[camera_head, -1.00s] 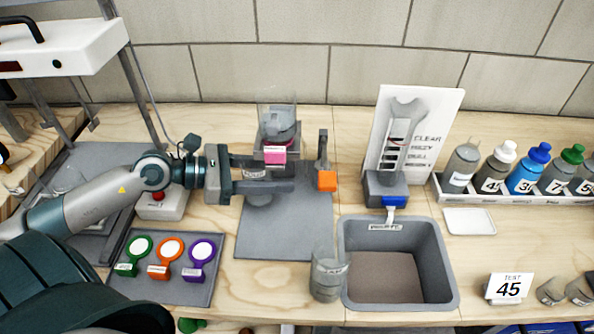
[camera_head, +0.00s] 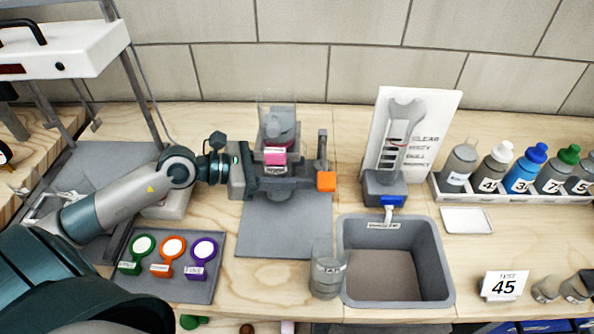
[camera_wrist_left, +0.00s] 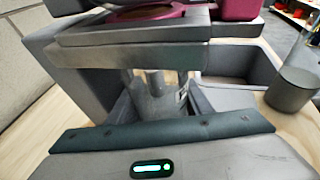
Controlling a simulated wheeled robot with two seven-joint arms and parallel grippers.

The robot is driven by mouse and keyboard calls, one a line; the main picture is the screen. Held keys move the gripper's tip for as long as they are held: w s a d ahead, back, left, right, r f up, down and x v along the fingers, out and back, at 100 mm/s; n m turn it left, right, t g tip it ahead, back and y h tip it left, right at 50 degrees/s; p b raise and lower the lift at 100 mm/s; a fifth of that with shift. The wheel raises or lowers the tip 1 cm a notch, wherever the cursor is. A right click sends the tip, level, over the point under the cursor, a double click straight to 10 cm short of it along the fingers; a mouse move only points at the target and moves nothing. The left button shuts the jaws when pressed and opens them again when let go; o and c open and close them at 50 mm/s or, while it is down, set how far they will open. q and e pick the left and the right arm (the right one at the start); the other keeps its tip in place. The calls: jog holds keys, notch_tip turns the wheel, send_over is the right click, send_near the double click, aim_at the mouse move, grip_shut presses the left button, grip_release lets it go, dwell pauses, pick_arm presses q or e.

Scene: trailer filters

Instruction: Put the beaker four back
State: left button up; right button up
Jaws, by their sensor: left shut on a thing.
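My left gripper (camera_head: 290,183) reaches in from the left to the filter stand, below its clear funnel (camera_head: 277,125) and pink labelled part (camera_head: 274,158). Its jaws are shut on a small grey see-through beaker, whose lower part (camera_head: 280,194) shows under the near finger. In the left wrist view the beaker (camera_wrist_left: 157,100) stands upright between the fingers, beneath the stand's grey frame and pink part. I cannot read its label, so I cannot tell whether it is beaker four. My right gripper is not in view.
Another labelled beaker (camera_head: 326,272) stands left of the grey sink (camera_head: 449,285). An orange block (camera_head: 326,181) is on the stand's right side. A tray of tags (camera_head: 205,288) lies front left. Bottles (camera_head: 522,176) line the right. The grey mat (camera_head: 285,235) is clear in front.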

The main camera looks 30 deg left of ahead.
pick_arm(q)
jog(key=shift+w+d, duration=0.3)
jog(key=shift+s+f, duration=0.1)
jog(key=shift+f, duration=0.45)
jog(key=shift+f, duration=0.15)
jog(key=o, duration=0.9)
jog(key=shift+a, duration=0.1)
